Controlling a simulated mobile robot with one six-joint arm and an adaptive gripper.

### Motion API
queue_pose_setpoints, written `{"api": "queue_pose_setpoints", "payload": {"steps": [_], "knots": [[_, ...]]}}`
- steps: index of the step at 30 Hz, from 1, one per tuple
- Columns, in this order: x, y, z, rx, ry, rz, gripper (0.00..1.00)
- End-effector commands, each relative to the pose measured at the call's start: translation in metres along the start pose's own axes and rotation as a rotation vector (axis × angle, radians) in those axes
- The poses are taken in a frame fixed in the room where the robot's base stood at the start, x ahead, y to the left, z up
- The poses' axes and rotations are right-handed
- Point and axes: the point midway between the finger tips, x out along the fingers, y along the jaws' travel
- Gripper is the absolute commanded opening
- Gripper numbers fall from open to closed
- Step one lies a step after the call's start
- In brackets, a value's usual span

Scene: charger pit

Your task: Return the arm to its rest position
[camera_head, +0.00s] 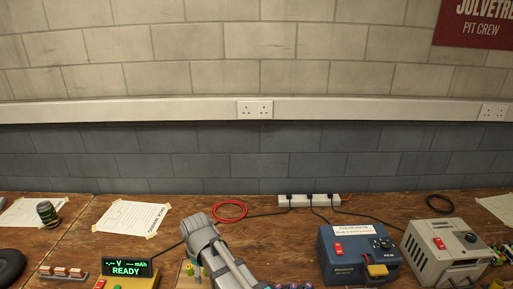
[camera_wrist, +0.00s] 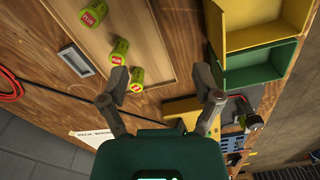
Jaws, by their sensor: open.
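My arm (camera_head: 207,240) shows in the head view as a grey, jointed shape rising over the front middle of the bench; its gripper end is not clear there. In the wrist view my gripper (camera_wrist: 162,82) has its two dark fingers spread wide apart. Nothing is held between them. Under and beside the left finger, several green cells (camera_wrist: 118,50) with red labels lie in or by a shallow wooden tray (camera_wrist: 165,50). A yellow block (camera_wrist: 185,108) shows beyond the gap, near the right finger.
A yellow bin (camera_wrist: 240,38) and a green bin (camera_wrist: 250,68) are right of the fingers. The head view shows a READY display (camera_head: 127,268), a blue charger (camera_head: 345,262), a grey power unit (camera_head: 440,250), a power strip (camera_head: 312,200) and a red cable (camera_head: 230,219).

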Motion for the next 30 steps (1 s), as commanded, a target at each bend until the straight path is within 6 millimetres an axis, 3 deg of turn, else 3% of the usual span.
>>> {"api": "queue_pose_setpoints", "payload": {"steps": [1,15,30], "knots": [[-0.004,0.008,0.016,0.055,0.0,0.0,0.82],[-0.024,0.063,0.137,0.541,0.0,0.0,0.82],[-0.045,0.087,0.268,1.059,0.0,0.0,0.82]]}}
